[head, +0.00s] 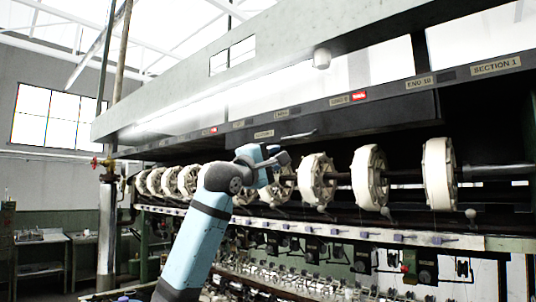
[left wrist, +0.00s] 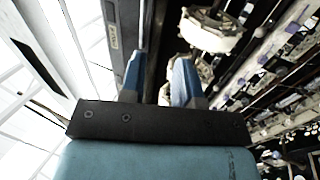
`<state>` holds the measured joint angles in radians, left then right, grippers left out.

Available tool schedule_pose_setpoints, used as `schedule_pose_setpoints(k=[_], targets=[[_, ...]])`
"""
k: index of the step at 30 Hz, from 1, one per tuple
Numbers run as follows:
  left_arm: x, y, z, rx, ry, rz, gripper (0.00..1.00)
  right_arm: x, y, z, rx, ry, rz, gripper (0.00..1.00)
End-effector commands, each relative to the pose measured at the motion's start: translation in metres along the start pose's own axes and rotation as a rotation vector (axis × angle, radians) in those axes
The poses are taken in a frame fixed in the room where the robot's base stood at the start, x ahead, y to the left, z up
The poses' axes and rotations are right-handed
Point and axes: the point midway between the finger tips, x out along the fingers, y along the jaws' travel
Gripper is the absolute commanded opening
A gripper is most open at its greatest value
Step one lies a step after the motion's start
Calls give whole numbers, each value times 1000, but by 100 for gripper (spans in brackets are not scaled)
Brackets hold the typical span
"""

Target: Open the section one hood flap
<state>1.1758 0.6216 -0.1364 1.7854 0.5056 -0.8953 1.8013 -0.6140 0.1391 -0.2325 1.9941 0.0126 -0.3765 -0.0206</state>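The long hood carries a dark label strip, with a "SECTION 1" label (head: 497,65) at its right end. A dark flap-like panel (head: 375,118) hangs below the strip, above the reels. My left gripper (head: 282,157) is just below this bar, in front of the reels. In the left wrist view its blue fingers (left wrist: 159,80) are apart, with a dark edge seen between them. I cannot tell whether they touch anything. My right gripper is not in view.
A row of white reels (head: 368,178) on a shaft runs behind and beside my left gripper. Below is a rail (head: 420,238) with purple clips and small mechanisms. A pipe column (head: 107,230) and a bench (head: 40,240) stand at left.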

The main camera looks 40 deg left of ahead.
Motion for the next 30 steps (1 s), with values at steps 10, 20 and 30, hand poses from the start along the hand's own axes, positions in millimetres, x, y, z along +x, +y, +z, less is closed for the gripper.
schedule_pose_setpoints(k=[10,20,30], targets=[[13,27,-6,-39,6,19,30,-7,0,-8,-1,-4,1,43],[53,29,-6,-38,5,19,30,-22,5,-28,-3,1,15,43],[94,29,-6,-40,4,20,30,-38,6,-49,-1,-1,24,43]])
